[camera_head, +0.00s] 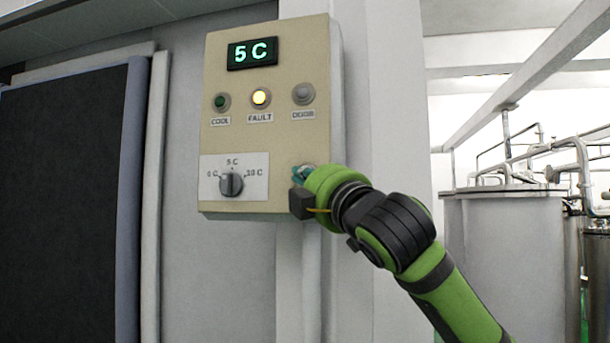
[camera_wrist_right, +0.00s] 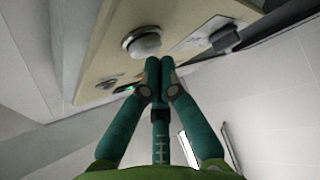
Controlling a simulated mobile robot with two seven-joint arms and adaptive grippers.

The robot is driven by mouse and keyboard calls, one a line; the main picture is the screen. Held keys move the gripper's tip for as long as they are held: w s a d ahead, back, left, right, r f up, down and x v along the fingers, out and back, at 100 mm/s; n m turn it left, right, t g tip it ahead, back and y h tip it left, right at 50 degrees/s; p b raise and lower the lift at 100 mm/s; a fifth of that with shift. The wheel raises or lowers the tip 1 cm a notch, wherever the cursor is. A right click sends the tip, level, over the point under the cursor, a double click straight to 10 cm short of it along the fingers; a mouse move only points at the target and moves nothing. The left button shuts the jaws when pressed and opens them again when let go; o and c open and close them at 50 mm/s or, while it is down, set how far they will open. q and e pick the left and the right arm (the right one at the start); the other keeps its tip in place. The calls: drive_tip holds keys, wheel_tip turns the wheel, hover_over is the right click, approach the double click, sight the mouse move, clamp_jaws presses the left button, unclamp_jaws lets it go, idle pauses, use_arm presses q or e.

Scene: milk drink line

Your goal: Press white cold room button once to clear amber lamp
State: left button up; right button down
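A cream control box (camera_head: 270,140) hangs on the wall, its FAULT lamp (camera_head: 260,97) glowing amber-yellow. In the right wrist view a round white button (camera_wrist_right: 144,43) in a metal ring stands out from the box face. In the head view the button sits at the box's lower right, mostly hidden by my right gripper (camera_head: 299,175). In the right wrist view that gripper (camera_wrist_right: 160,65) has its teal fingers together, with nothing between them. The fingertips are close to the button; I cannot tell whether they touch. My left gripper is not in view.
Steel tanks (camera_head: 505,250) and pipes stand at right.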

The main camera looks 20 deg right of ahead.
drive_tip(key=shift+w+d, duration=0.25)
drive_tip(key=shift+w, duration=0.1)
idle(0.7)
drive_tip(key=shift+s+a, duration=0.1)
drive_tip(key=shift+s+a+b, duration=0.3)
drive_tip(key=shift+s+a, duration=0.05)
drive_tip(key=shift+s, duration=0.2)
drive_tip(key=s+a, duration=0.1)
drive_tip(key=s, duration=0.1)
drive_tip(key=s+a+b, duration=0.1)
drive_tip(key=s+a, duration=0.1)
drive_tip(key=shift+s+b, duration=0.1)
drive_tip(key=shift+b, duration=0.2)
drive_tip(key=shift+d, duration=0.15)
idle(0.4)
idle(0.4)
